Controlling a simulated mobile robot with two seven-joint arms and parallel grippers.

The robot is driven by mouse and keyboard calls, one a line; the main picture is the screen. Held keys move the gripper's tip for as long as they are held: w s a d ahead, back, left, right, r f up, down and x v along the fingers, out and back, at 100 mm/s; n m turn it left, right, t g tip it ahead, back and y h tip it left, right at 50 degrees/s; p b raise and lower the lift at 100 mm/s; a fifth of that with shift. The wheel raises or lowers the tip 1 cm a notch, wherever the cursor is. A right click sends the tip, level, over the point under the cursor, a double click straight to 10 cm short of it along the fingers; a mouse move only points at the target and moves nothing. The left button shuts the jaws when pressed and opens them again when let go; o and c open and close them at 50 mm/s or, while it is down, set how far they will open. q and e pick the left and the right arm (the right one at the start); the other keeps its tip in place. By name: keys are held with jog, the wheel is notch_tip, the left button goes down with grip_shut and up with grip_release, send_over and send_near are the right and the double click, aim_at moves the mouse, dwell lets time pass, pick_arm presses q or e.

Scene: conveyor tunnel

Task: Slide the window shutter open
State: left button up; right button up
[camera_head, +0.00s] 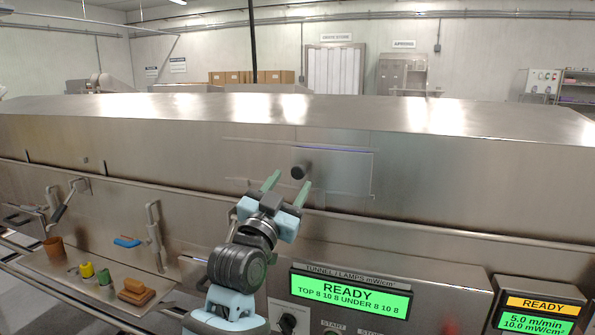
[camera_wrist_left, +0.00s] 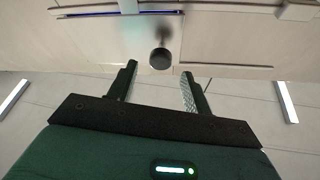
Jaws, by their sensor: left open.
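The window shutter (camera_head: 345,172) is a flat metal panel on the sloping front of the steel tunnel, between thin horizontal rails. A dark round knob (camera_head: 300,170) sticks out near its left side. The knob also shows in the left wrist view (camera_wrist_left: 160,59), just beyond and between the fingertips. My left gripper (camera_head: 288,186) is open and empty, pointing at the knob from below. Its two fingers show apart in the left wrist view (camera_wrist_left: 159,75); contact with the knob cannot be seen. My right gripper is not in view.
A narrow blue-violet strip (camera_wrist_left: 90,13) shows along the panel edge. Lever handles (camera_head: 154,235) and a shelf with a brown cup (camera_head: 54,250) and small coloured items are at left. A green READY display (camera_head: 350,291) sits below my left gripper.

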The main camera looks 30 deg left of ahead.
aim_at(297, 173)
pick_arm(q)
jog(key=shift+x, duration=2.55)
grip_shut()
